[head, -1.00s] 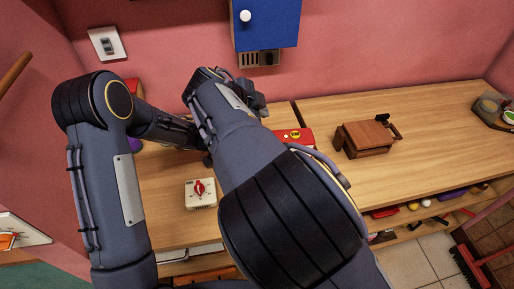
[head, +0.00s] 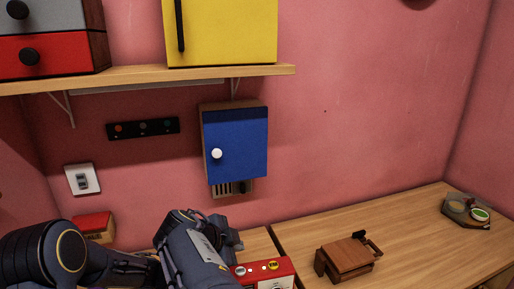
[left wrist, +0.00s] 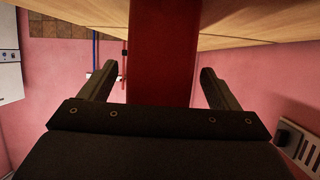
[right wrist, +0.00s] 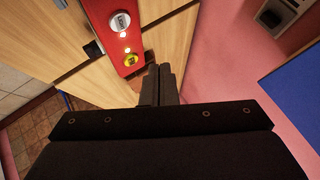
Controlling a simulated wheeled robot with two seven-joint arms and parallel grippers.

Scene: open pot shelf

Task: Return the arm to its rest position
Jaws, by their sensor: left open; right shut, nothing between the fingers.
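My right arm comes up from the bottom of the head view. Its gripper (head: 229,240) is at the arm's far end, by the red box with buttons (head: 265,272) and below the blue-doored cabinet. In the right wrist view the right fingers (right wrist: 160,85) are together with nothing between them, and the red box (right wrist: 124,35) lies beyond them. My left arm shows at the lower left of the head view; its gripper is hidden there. In the left wrist view the left fingers (left wrist: 160,88) are wide apart. A red surface (left wrist: 164,45) shows between them; I cannot tell whether they touch it.
A small blue-doored cabinet (head: 236,146) hangs on the pink wall under a shelf (head: 140,78). A wooden box-like object (head: 346,257) and a dark tray (head: 466,211) stand on the counter (head: 415,235), which has bare room between them. A red-topped box (head: 92,226) stands at left.

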